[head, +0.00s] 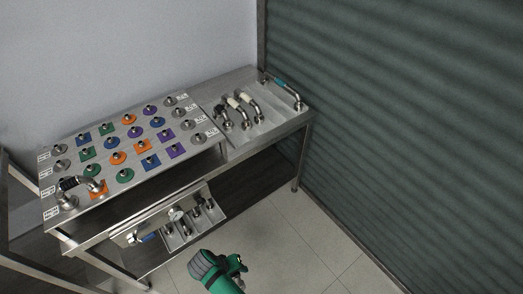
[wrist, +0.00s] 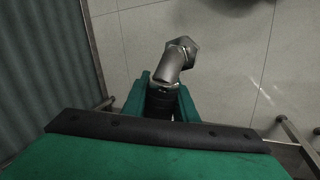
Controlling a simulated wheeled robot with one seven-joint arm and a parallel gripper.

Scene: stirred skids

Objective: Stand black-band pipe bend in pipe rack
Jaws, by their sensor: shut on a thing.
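My gripper (wrist: 162,100) is shut on a metal pipe bend (wrist: 175,62) in the wrist view. The bend's dark middle lies between the green fingers, and its elbow and hex end stick out beyond them, over the floor. In the head view the green end of my arm (head: 222,275) is low in the picture, in front of the table and apart from it; the held bend is hard to make out there.
A steel table (head: 150,192) carries a panel of coloured markers with round fittings. Another dark-banded bend (head: 72,183) stands at its left end. A lower tray (head: 195,232) holds gauges and fittings. A dark ribbed shutter (head: 400,120) rises right; tiled floor (head: 310,240) is clear.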

